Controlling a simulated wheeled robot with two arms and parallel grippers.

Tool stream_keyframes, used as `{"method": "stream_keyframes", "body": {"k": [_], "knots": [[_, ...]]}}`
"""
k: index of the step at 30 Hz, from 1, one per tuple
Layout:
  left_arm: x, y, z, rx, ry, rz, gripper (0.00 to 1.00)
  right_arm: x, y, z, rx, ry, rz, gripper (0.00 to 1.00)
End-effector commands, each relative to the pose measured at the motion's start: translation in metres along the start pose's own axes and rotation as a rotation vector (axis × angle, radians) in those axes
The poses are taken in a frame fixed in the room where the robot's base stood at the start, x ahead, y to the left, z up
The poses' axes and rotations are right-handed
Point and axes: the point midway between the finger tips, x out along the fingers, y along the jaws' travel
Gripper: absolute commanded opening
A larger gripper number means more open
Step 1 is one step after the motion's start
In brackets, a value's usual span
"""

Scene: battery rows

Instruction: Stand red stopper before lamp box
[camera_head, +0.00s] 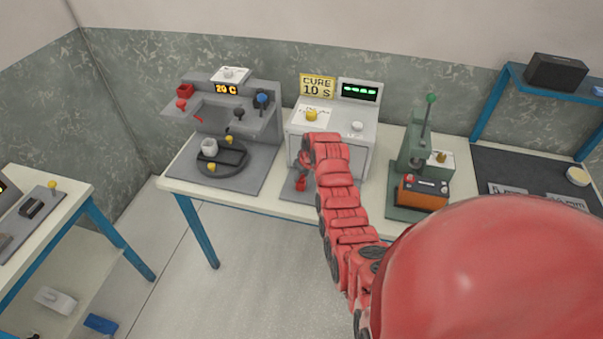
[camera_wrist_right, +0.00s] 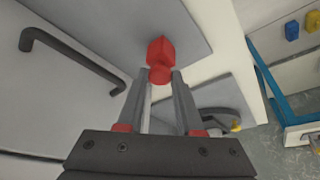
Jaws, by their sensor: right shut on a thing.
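The red stopper (camera_wrist_right: 160,52), a block with a rounder end, is between the fingertips of my right gripper (camera_wrist_right: 161,78) in the wrist view. The jaws are shut on it. In the head view a small red part (camera_head: 300,184) shows low in front of the lamp box, beside my arm. The lamp box (camera_head: 359,144) is a pale cabinet with a yellow "CURE 10 S" sign and a green display. Its dark door handle (camera_wrist_right: 70,55) shows in the wrist view. A grey plate (camera_wrist_right: 125,18) lies beyond the stopper; I cannot tell if they touch. My left gripper is not in view.
A grey dial station (camera_head: 265,130) reading "20 C" stands to the left, with other red pieces (camera_head: 185,90) on it. A green press (camera_head: 414,150) and an orange box (camera_head: 423,193) stand to the right. My right arm covers part of the lamp box's front.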

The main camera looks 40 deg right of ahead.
Motion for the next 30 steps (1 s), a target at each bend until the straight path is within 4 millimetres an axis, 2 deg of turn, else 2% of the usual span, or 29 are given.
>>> {"method": "stream_keyframes", "body": {"k": [6,7,11,22,24,30], "knots": [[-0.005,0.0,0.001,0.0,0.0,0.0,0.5,0.005,-0.001,0.002,-0.001,-0.001,-0.001,0.0],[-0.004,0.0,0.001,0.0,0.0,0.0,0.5,0.003,-0.001,0.001,0.0,0.0,-0.001,0.41],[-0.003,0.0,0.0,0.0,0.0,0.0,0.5,0.003,-0.001,0.001,0.0,-0.001,-0.001,0.64],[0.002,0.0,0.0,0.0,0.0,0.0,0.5,-0.002,-0.001,-0.001,0.0,-0.001,-0.001,0.65],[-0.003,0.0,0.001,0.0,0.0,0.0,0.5,-0.003,-0.001,0.0,-0.001,-0.001,-0.001,0.65],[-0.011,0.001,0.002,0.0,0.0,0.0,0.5,-0.024,-0.001,0.0,-0.001,0.003,-0.001,0.65]]}}
